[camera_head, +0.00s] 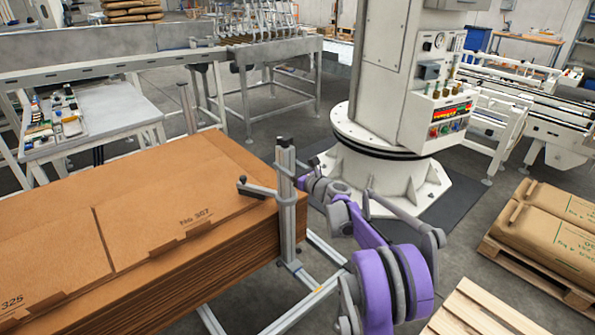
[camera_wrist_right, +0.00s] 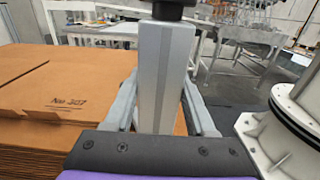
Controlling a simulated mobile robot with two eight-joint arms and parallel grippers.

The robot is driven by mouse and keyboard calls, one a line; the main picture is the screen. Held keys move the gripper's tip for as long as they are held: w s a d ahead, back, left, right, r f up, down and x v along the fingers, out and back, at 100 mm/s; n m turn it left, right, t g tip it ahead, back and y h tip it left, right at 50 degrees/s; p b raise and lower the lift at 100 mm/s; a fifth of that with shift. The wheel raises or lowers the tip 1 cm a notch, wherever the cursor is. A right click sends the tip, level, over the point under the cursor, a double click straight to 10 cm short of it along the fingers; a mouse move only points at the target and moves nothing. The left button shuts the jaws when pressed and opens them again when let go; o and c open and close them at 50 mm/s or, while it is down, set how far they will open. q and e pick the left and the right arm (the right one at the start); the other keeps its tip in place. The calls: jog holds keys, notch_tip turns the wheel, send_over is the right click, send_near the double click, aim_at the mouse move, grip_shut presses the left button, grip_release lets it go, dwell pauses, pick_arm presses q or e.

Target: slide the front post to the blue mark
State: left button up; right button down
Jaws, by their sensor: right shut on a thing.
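The front post (camera_head: 287,215), a grey upright metal profile with a dark knob on top, stands at the near right corner of the cardboard stack. It also fills the middle of the right wrist view (camera_wrist_right: 166,75). My right gripper (camera_head: 302,182) is shut on the post a little above its mid height, with one finger on each side in the right wrist view. The post's foot sits on a low grey rail (camera_head: 303,310), which carries a small orange-yellow mark (camera_head: 319,291). My left gripper is not in view.
The stack of flat brown cardboard (camera_head: 180,215) lies left of the post. A dark-tipped arm (camera_head: 258,190) reaches from the post over its top. A white machine column (camera_head: 385,180) stands behind. Pallets, one with sacks (camera_head: 555,225), stand at the right.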

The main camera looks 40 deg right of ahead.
jog(key=shift+r, duration=0.1)
jog(key=shift+w, duration=0.1)
jog(key=shift+c, duration=2.3)
grip_release()
jog(key=shift+o, duration=1.2)
jog(key=shift+w, duration=0.2)
jog(key=shift+s, duration=0.15)
jog(key=s, duration=1)
jog(key=shift+s+d+b, duration=0.35)
jog(key=shift+d, duration=0.1)
